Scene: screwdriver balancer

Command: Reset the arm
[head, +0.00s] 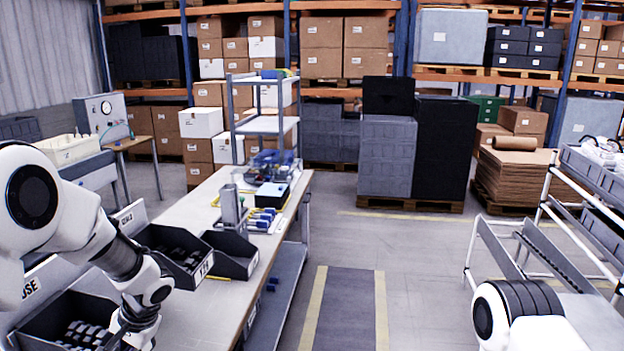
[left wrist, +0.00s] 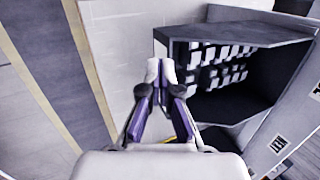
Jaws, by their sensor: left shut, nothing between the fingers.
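My left gripper (left wrist: 161,72) shows in the left wrist view with its two pale fingertips together and nothing between them. It is beside a dark open bin (left wrist: 215,119) that holds rows of small light parts. In the head view my left arm comes in from the left and bends down over the workbench's near left end; its fingertips cannot be made out there. My right arm shows only as a white and black joint at the lower right, and its gripper is out of frame.
A workbench (head: 205,308) carries dark bins, one of them (head: 172,255) in the middle, and screwdrivers with blue and yellow handles (head: 264,220). A shelf stand (head: 262,124) is at its far end. A walkway with yellow lines (head: 345,308) is clear. A white-framed rack (head: 545,215) stands right.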

